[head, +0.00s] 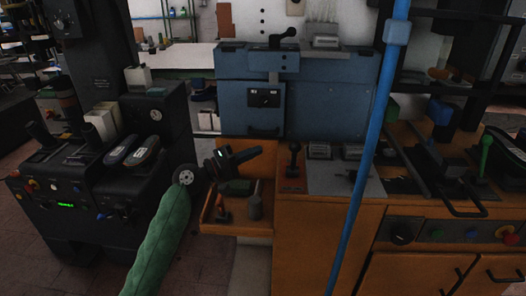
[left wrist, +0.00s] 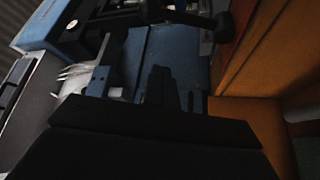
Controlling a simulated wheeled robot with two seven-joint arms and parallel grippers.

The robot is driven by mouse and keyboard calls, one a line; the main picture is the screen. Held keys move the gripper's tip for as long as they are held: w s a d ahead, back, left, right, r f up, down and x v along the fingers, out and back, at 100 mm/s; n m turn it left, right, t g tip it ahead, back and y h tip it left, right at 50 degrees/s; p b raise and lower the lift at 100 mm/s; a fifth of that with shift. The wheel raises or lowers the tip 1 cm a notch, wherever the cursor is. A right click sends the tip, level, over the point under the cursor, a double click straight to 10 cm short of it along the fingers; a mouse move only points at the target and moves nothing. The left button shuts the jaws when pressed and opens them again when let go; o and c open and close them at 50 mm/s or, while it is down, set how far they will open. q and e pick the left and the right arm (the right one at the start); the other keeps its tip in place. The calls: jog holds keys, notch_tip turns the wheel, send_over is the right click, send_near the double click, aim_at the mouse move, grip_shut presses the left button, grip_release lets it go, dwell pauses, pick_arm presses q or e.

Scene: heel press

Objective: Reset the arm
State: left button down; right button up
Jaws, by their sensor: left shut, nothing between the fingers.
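My left arm (head: 164,235), in a green quilted sleeve, reaches in from the bottom of the head view. It ends in a dark left gripper (head: 240,156), which is over the orange tray (head: 237,229) in front of the blue press cabinet (head: 310,100). The gripper's fingers look closed and hold nothing. In the left wrist view the dark fingers (left wrist: 172,88) stand close together, with a blue surface (left wrist: 160,52) behind them. My right gripper is not in view.
The tray holds a red-handled tool (head: 223,208) and a dark cylinder (head: 254,207). A blue pole (head: 365,150) crosses in front of the orange bench (head: 310,235). A black machine with shoes (head: 134,150) stands on the left. Floor shows below the tray's left.

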pick_arm(q)
jog(key=shift+s+a, duration=0.1)
jog(key=shift+a, duration=0.1)
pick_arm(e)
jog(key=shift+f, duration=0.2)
